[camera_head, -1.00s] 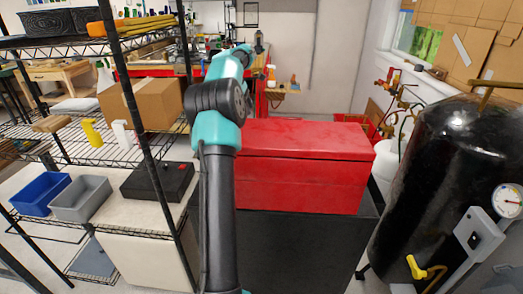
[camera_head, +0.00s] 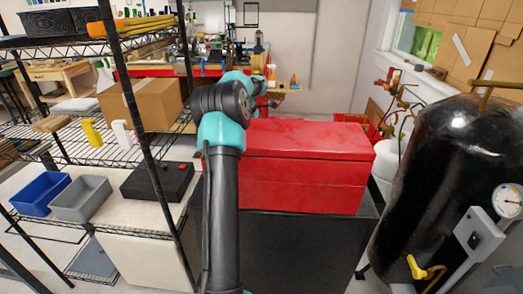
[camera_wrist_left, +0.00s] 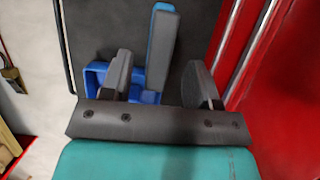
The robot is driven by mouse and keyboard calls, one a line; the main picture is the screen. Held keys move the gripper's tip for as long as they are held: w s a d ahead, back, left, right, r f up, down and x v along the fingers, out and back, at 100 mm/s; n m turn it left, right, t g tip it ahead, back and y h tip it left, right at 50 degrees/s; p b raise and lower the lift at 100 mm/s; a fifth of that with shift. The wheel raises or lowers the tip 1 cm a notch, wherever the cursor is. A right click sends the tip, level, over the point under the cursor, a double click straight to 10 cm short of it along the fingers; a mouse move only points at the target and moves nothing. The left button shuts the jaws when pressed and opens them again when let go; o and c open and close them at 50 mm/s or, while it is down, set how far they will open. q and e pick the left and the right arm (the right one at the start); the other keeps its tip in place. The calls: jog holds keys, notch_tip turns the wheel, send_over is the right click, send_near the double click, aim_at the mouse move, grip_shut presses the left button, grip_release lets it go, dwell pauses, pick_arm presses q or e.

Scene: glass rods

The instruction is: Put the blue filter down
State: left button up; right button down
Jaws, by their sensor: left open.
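My left gripper (camera_wrist_left: 155,64) is open in the left wrist view, its two dark fingers apart. An upright-looking bar with a blue top and grey-blue face (camera_wrist_left: 162,48), which seems to be the blue filter, shows between the fingers, with a gap to the right finger. I cannot tell whether it touches the left finger. A blue open box (camera_wrist_left: 96,74) lies behind the left finger and the bar, partly hidden. In the head view my arm reaches over beside the red chest, and its gripper is hidden behind my own arm links. My right gripper is not in view.
A red chest (camera_head: 300,185) stands on a dark cabinet (camera_head: 290,240) right of my arm. A wire shelf on the left holds a blue bin (camera_head: 40,195), a grey bin (camera_head: 80,200) and a black case (camera_head: 157,182). A black tank (camera_head: 440,180) stands at right.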

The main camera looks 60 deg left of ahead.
pick_arm(q)
jog(key=shift+f, duration=0.1)
jog(key=shift+x, duration=2.5)
jog(key=shift+c, duration=0.4)
grip_shut()
notch_tip(320, 180, up, 18)
